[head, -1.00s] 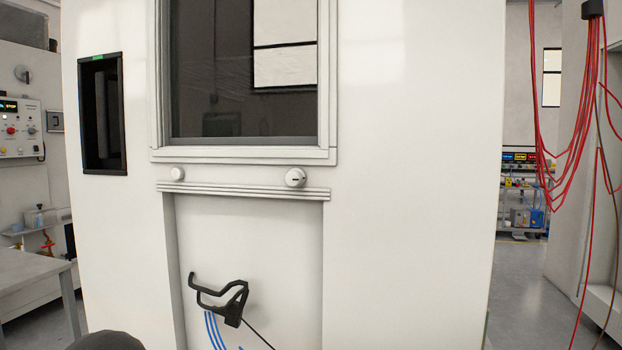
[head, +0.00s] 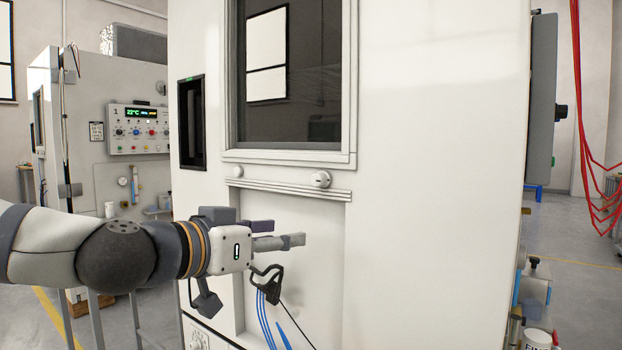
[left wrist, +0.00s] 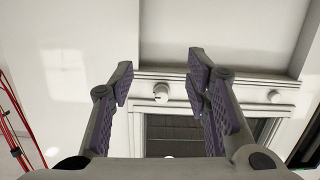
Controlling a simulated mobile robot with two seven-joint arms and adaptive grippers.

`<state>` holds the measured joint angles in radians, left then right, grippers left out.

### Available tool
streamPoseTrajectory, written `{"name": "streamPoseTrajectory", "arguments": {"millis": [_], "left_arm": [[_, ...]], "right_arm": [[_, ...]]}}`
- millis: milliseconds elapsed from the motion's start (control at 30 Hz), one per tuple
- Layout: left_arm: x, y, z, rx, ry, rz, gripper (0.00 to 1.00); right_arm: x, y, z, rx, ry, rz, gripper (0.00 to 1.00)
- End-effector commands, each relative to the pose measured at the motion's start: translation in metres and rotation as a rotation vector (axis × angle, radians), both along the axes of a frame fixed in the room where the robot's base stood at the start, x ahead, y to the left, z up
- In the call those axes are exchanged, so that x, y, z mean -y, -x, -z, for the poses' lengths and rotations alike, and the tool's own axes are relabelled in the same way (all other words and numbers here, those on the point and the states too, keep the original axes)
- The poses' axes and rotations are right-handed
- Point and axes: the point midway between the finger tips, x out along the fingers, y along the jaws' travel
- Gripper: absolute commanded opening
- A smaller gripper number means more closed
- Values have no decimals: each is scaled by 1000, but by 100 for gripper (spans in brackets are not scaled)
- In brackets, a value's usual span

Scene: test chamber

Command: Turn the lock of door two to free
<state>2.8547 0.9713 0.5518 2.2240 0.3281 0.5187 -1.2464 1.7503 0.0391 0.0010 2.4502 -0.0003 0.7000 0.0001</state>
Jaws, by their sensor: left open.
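Two round white knobs sit on the ledge below the window of a tall white cabinet (head: 430,120). The right knob (head: 320,179) is larger and has a small dark slot; the left knob (head: 238,170) is smaller and looks plain. Neither shows a readable label for door two. My left gripper (head: 281,233) is open and empty, below the knobs and in front of the recessed panel. In the left wrist view, which is upside down, the slotted knob (left wrist: 161,92) shows between the open fingers, apart from them. My right gripper is not in view.
A black hook (head: 268,284) with blue cables is just below my left gripper. A dark window (head: 290,115) is above the knobs. A control panel (head: 138,129) is at the far left, and red cables (head: 592,160) hang at the right.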

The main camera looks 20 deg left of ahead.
Motion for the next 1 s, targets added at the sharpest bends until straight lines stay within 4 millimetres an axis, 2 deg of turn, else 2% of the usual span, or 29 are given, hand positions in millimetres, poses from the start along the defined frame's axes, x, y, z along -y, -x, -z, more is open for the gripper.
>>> {"name": "streamPoseTrajectory", "arguments": {"millis": [33,100,200,267,567,900,1000], "left_arm": [[-6,3,-32,70,9,-2,44],[-13,8,-62,140,7,-1,44],[-15,10,-77,179,3,-3,44],[-14,6,-78,181,0,-3,44],[0,-33,-76,178,-12,-3,44],[20,-90,-75,175,-2,-3,44],[24,-99,-76,176,-1,-3,44]], "right_arm": [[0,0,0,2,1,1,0],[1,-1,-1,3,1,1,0],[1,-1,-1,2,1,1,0],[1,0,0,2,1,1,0],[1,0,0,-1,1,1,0],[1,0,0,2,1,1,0],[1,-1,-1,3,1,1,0]]}}
